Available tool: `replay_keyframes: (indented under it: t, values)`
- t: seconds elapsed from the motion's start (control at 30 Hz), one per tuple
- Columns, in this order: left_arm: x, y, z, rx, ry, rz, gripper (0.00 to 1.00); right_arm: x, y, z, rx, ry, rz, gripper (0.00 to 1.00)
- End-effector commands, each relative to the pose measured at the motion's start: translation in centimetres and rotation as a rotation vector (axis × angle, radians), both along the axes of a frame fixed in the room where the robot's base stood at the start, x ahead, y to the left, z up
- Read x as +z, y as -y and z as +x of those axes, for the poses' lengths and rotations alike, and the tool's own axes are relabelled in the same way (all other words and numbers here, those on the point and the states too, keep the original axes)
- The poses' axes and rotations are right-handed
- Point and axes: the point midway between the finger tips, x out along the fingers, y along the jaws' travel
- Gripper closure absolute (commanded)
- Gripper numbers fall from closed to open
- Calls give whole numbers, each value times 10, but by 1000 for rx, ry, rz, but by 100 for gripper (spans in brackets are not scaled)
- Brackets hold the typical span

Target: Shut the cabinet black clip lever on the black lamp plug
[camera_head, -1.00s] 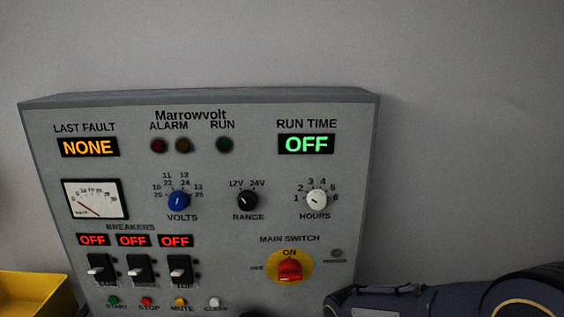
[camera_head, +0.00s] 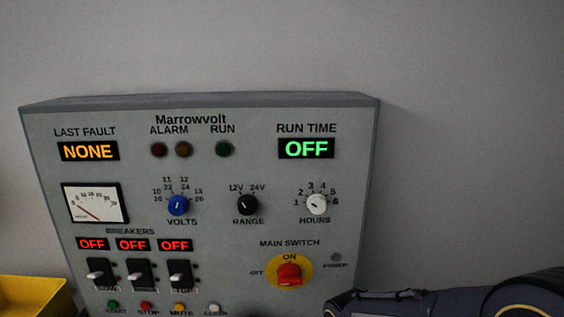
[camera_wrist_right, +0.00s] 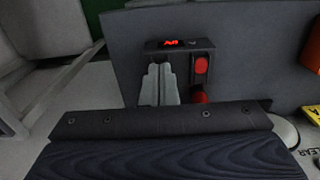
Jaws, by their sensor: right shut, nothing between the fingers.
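My right gripper (camera_wrist_right: 160,72) shows in the right wrist view as two grey fingers pressed together, with nothing visible between them. The fingertips are in front of a small dark module (camera_wrist_right: 182,46) on the grey cabinet face (camera_wrist_right: 245,50); I cannot tell whether they touch it. The module has a lit red display and a red rocker. A red part (camera_wrist_right: 199,97) below it is partly hidden by my gripper's body. I cannot make out the black clip lever or the black lamp plug in either view. My left gripper is not in view.
The cabinet carries a red main switch (camera_head: 289,274), knobs, and several breakers below displays reading OFF. A yellow bin (camera_head: 35,295) stands at the lower left. My right arm crosses the lower right corner. The wall above is bare.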

Motion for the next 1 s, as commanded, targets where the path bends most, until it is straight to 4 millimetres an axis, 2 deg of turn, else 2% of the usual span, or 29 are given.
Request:
replay_keyframes:
  t: [1.0]
  values:
    - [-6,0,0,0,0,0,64,-8,0,0,0,-1,0,100]
